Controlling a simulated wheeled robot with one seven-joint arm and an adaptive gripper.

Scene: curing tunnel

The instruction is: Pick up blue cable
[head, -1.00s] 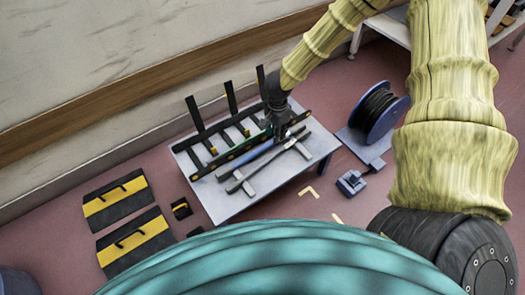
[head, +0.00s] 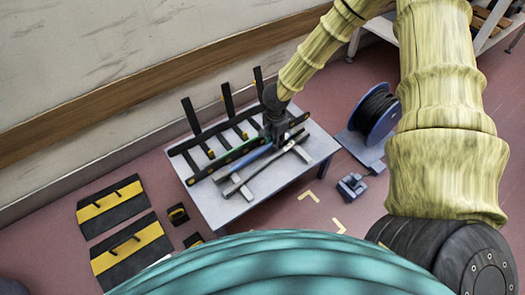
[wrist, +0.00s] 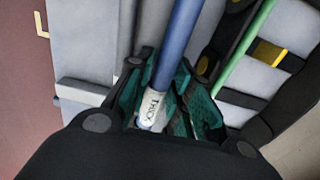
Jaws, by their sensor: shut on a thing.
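The blue cable (head: 247,163) lies lengthwise along the rack on the grey table, and it runs up through the wrist view (wrist: 182,35). A white printed label (wrist: 153,107) wraps it near its end. My gripper (head: 277,137) is over the right part of the rack. In the wrist view its green-padded fingers (wrist: 166,97) are shut around the blue cable at the label. A green cable (wrist: 247,45) runs to the right of the blue one, apart from it. I cannot tell whether the blue cable is clear of its supports.
The table (head: 215,206) carries a black rack with upright posts (head: 192,115) close to my gripper. A cable reel (head: 374,117) stands right of the table. Black and yellow panels (head: 112,207) lie on the floor at left. The wall is behind.

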